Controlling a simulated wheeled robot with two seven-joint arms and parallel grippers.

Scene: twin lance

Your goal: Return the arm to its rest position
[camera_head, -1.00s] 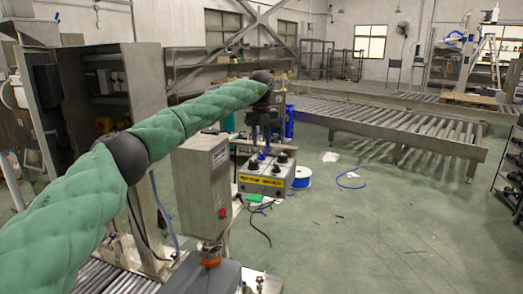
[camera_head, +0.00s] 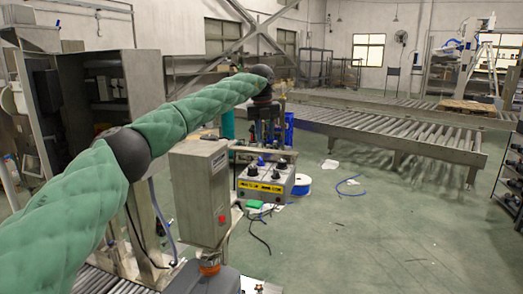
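My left arm, in a green padded sleeve with dark joints, reaches from the lower left to the middle of the head view. My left gripper (camera_head: 265,140) is dark and points down at the arm's end. It appears above and behind the grey control box with black knobs and a yellow label (camera_head: 264,187). I see nothing clearly held in it, but its fingers are small and blend with the dark background, so I cannot tell how far apart they are. My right arm and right gripper are not in view.
A grey upright metal box (camera_head: 203,192) stands below my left forearm. A dark open cabinet (camera_head: 150,75) is behind the arm at left. A roller conveyor (camera_head: 400,130) runs across the back right.

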